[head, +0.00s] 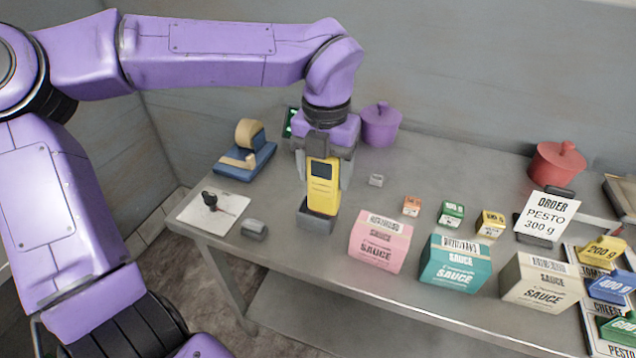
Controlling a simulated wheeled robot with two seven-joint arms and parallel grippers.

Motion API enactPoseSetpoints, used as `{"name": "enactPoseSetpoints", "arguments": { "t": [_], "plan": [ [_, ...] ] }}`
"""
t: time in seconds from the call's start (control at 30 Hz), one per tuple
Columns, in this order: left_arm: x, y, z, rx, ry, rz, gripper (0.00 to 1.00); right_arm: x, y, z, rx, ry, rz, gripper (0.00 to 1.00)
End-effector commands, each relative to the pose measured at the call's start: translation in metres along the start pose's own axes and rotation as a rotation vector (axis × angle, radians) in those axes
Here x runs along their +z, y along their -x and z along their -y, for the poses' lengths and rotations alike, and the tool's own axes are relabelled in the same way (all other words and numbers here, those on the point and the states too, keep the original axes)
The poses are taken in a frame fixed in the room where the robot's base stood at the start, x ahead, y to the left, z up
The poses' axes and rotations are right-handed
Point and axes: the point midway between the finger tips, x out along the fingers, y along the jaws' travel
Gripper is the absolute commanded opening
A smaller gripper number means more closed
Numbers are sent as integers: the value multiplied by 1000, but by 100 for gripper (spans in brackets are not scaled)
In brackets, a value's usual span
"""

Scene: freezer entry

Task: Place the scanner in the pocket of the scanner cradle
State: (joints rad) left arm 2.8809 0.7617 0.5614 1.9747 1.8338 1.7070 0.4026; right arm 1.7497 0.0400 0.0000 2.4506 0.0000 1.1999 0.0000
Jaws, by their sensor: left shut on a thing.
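The scanner (322,190) is a yellow handheld device with a dark screen, held upright. My left gripper (324,165) points down from above and is shut on its upper part. The scanner cradle (316,220) is a grey block near the table's front edge. The scanner's lower end is at the top of the cradle; I cannot tell how deep it sits in the pocket, as the front wall hides it. My right gripper is not in view.
Pink (378,245), teal (460,263) and cream sauce boxes (540,284) stand to the right along the table (400,170). A purple pot (380,124) stands behind the gripper. A small grey object (254,228) and a white board (213,208) lie left of the cradle.

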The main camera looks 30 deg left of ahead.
Motion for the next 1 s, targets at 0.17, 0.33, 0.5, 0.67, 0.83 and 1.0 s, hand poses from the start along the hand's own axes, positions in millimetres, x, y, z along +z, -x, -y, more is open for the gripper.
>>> {"name": "enactPoseSetpoints", "arguments": {
  "t": [0.17, 0.33, 0.5, 0.67, 0.83, 1.0],
  "plan": [
    [23, -33, -18, 0, -1, -3, 28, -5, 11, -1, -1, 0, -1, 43],
    [34, -49, -26, 0, -2, 0, 28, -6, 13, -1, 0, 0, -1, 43],
    [39, -74, -31, 2, -4, -4, 28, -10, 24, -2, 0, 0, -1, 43],
    [40, -90, -31, 0, -2, 0, 28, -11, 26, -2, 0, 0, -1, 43],
    [40, -91, -30, 0, -2, 1, 28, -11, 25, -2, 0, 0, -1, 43],
    [40, -95, -30, 0, -3, 1, 69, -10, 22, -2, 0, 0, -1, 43]
  ]
}}
